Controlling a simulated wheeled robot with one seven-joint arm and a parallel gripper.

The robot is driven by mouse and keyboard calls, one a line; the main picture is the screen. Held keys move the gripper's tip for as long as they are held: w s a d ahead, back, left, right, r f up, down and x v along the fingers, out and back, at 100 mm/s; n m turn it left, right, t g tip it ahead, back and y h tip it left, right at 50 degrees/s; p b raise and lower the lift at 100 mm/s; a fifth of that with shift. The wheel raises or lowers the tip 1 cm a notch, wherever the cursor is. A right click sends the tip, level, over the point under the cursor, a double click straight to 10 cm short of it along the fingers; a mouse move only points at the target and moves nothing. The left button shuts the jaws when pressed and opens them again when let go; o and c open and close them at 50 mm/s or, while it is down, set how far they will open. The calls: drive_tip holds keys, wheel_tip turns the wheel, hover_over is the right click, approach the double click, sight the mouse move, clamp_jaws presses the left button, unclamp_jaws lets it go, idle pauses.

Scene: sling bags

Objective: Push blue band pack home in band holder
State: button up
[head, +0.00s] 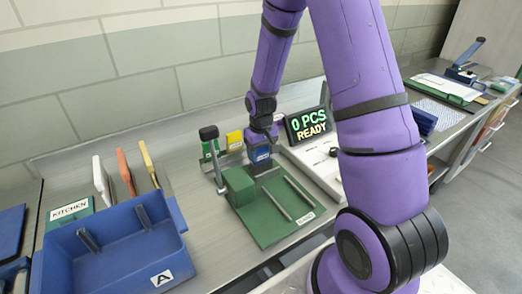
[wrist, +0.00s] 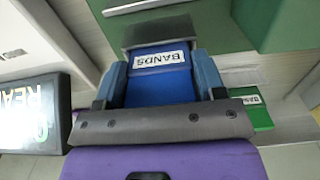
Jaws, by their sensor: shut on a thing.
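The blue band pack (wrist: 160,88), with a white BANDS label, is between the two blue-grey fingers of my gripper (wrist: 160,68) in the wrist view. My gripper is shut on its sides. In the head view the pack (head: 262,155) is upright below my gripper (head: 262,146), at the back of a green board (head: 268,222). A grey part (wrist: 150,35), apparently the band holder, lies right at the pack's far end in the wrist view. How deep the pack sits in it cannot be told.
A green block (head: 238,186) and a black-knobbed lever (head: 209,134) stand left of the pack. Green (head: 210,148) and yellow (head: 234,139) packs are behind. A display reading 0 PCS READY (head: 308,124) is close right. A blue bin marked A (head: 120,272) is front left.

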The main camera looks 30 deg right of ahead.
drive_tip(key=shift+f, duration=0.3)
drive_tip(key=o, duration=1)
wheel_tip(320, 180, up, 11)
drive_tip(key=shift+f, duration=0.15)
